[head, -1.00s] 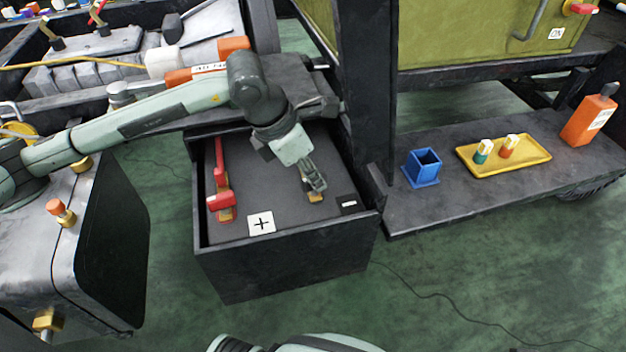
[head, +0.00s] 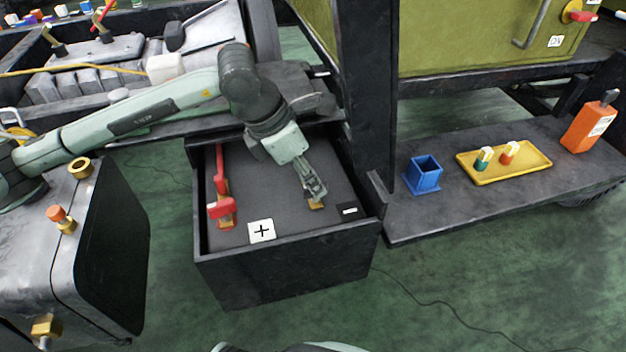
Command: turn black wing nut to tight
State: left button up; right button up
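The black wing nut cannot be made out; my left gripper covers the spot. A brass-coloured terminal piece (head: 316,205) shows just below the fingertips, beside the black minus label (head: 348,210). My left gripper (head: 315,191) points down into the open black box, its fingertips at this terminal. The fingers look close together, but whether they are shut on the nut is too small to tell. A red clamp or lever (head: 220,209) on another brass-coloured piece stands at the box's left, near the white plus label (head: 262,231). My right gripper is out of view.
The box's dark front wall (head: 290,270) and side walls surround the gripper. A black post (head: 368,100) rises close on the right. Beyond it, a shelf holds a blue cup (head: 423,173), a yellow tray (head: 475,175) and an orange bottle (head: 590,127).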

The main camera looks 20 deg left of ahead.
pick_arm(q)
jog(key=v, duration=1)
jog(key=shift+f, duration=0.15)
